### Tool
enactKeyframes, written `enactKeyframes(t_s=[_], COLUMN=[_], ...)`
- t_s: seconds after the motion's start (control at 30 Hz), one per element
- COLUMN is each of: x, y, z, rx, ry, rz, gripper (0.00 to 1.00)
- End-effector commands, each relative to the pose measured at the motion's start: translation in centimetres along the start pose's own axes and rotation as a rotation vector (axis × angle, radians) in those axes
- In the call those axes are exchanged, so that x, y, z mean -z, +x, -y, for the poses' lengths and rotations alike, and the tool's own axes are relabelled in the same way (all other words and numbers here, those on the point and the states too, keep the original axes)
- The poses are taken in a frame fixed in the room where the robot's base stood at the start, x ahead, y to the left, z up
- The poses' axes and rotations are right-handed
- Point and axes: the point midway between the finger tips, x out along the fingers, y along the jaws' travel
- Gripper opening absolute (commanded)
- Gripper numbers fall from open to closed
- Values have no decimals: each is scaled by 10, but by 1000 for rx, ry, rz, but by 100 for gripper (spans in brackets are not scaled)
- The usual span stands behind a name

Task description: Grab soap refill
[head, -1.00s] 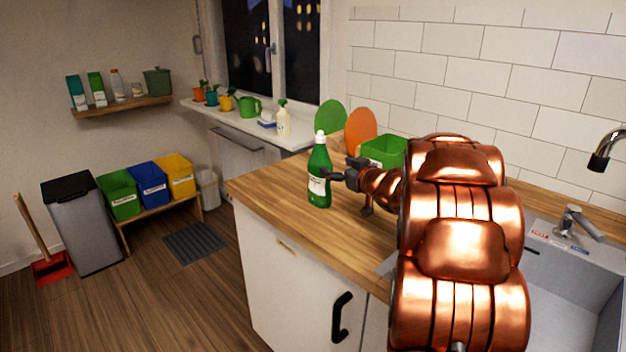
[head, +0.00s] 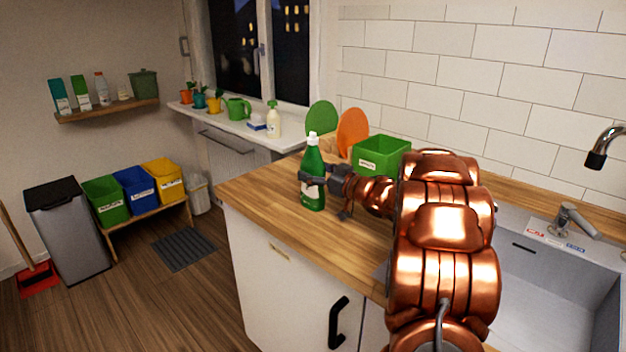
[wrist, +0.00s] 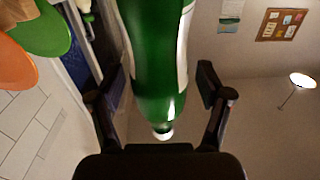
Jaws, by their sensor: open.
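A green bottle with a white cap and a pale label (head: 313,160), which looks like the soap refill, stands upright on the wooden counter (head: 258,196) near its left end. My gripper (head: 312,181) is at the bottle's mid-height, reaching in from the right. In the wrist view the green bottle (wrist: 155,65) lies between the two dark fingers of my open gripper (wrist: 158,90). Gaps show between the bottle and the fingers, so they do not appear closed on it. The near finger covers part of the label in the head view.
A green box (head: 381,157) stands right behind the gripper, with green (head: 321,118) and orange (head: 353,132) round boards against the wall. A sink (head: 555,275) is at the right. A pump bottle (head: 273,122) stands on the windowsill. The counter front left of the bottle is clear.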

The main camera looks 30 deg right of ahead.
Motion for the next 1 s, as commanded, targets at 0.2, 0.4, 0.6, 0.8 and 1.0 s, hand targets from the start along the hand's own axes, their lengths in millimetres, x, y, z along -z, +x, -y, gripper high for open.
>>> enactKeyframes(t_s=[0.2,0.4,0.6,0.8,1.0], x=[2,1,1,1,1], y=[26,31,30,30,30], z=[-1,-2,-2,-2,-2], rx=[1,-3,-3,-3,-3], ry=[-1,-1,-1,-1,-1], rz=[-4,-3,-2,-2,-2], gripper=[77,77,69,48,27])
